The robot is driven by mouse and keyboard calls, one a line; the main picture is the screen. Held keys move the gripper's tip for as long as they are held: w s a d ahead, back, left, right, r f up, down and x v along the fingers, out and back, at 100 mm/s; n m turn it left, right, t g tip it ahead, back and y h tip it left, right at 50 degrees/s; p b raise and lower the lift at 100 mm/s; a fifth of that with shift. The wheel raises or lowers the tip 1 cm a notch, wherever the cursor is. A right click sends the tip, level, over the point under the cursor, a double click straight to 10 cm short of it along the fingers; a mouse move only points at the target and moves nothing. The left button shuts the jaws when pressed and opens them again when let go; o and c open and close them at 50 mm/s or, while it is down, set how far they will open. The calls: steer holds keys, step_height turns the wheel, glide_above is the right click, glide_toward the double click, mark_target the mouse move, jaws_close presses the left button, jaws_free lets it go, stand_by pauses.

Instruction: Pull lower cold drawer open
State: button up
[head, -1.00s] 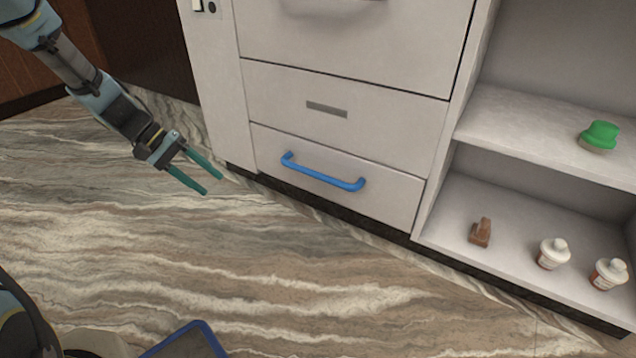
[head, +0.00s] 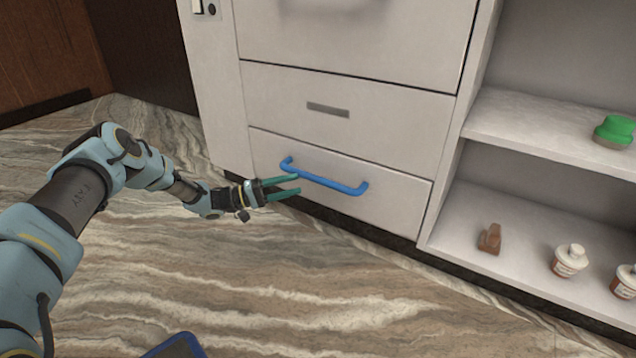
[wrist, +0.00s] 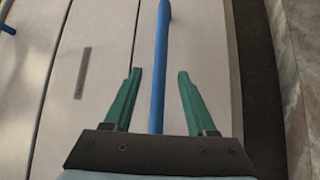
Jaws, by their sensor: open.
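The lower cold drawer (head: 395,195) is a pale panel at the bottom of the cabinet, flush with the front. Its blue bar handle (head: 330,181) runs across its face. My gripper (head: 299,184) is at the left end of the handle, with teal fingers open. In the wrist view the handle (wrist: 159,60) runs between the two spread fingers of my gripper (wrist: 157,75), with a gap on each side. I cannot tell how far the fingertips are from the drawer face.
Above is a drawer with a grey label strip (head: 328,110). On the right, open shelves hold a green-topped item (head: 614,130), a brown object (head: 490,239) and white tubs (head: 570,261). A blue-edged tray (head: 178,346) lies at the bottom. The marbled floor before the drawer is clear.

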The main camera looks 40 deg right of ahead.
mark_target(314, 180)
steer(key=b+x, duration=0.2)
steer(key=x, duration=0.5)
steer(key=shift+s+f, duration=0.1)
steer(key=shift+s+d, duration=0.25)
steer(key=shift+d, duration=0.3)
jaws_close()
stand_by(0.8)
